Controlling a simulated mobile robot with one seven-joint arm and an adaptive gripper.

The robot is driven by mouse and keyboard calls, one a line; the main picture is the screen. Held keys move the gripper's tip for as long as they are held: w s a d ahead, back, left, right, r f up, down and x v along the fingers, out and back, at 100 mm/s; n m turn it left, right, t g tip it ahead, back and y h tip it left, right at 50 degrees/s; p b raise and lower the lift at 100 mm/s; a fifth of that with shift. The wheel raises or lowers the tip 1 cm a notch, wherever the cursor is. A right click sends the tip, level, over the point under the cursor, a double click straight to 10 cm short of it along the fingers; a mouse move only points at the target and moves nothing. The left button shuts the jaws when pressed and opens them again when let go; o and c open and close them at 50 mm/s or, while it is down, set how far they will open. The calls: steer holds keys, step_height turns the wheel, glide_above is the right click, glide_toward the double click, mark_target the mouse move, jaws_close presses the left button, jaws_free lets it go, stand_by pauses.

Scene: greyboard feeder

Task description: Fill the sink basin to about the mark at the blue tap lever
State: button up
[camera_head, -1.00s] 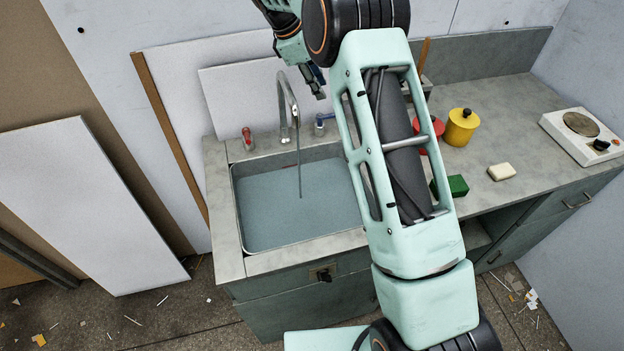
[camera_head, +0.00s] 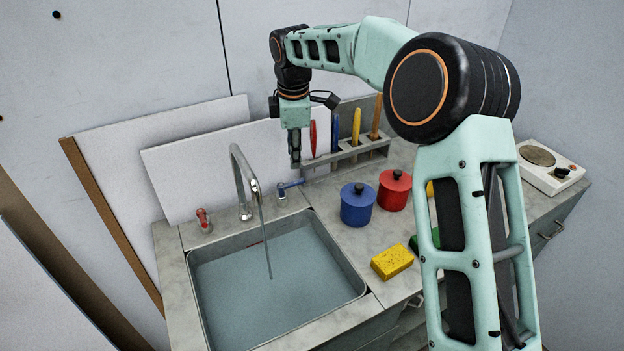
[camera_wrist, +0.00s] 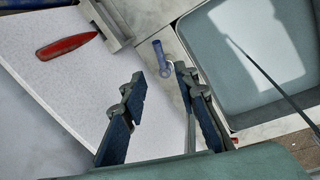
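The sink basin (camera_head: 358,284) holds grey-blue water (camera_head: 262,290), its surface a little below the rim. A thin stream (camera_head: 266,235) runs into it from the curved metal spout (camera_head: 238,165). A faint reddish line (camera_head: 256,243) shows on the basin's back wall near the waterline. The blue tap lever (camera_head: 290,185) sits behind the basin, right of the spout. My gripper (camera_head: 295,163) points down just above the lever. In the wrist view its fingers (camera_wrist: 159,73) are apart and empty, with the blue lever (camera_wrist: 162,60) just beyond the gap between the tips.
A red tap lever (camera_head: 203,219) is left of the spout. Blue (camera_head: 357,206) and red (camera_head: 394,190) pots and a yellow sponge (camera_head: 392,262) stand on the counter right of the basin. A rack (camera_head: 350,152) with upright tools is close right of my gripper. White boards (camera_head: 210,165) lean behind.

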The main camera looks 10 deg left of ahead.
mark_target(295, 182)
steer(key=f, duration=0.3)
steer(key=w+f, duration=0.1)
steer(key=f, duration=0.6)
steer(key=shift+w+a+f, duration=0.2)
steer(key=shift+w+a, duration=0.2)
jaws_close()
